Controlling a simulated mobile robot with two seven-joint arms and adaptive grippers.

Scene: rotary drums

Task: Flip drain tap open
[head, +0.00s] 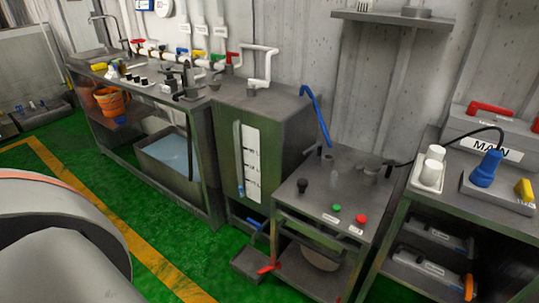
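I cannot tell from the picture which of the two is the drain tap, or whether either is open. Neither of my grippers is in view.
The cabinet (329,189) has green and red buttons on top. A bench (450,170) with a blue plug stands right. Green floor (190,250) with a yellow line (95,208) is clear in front.

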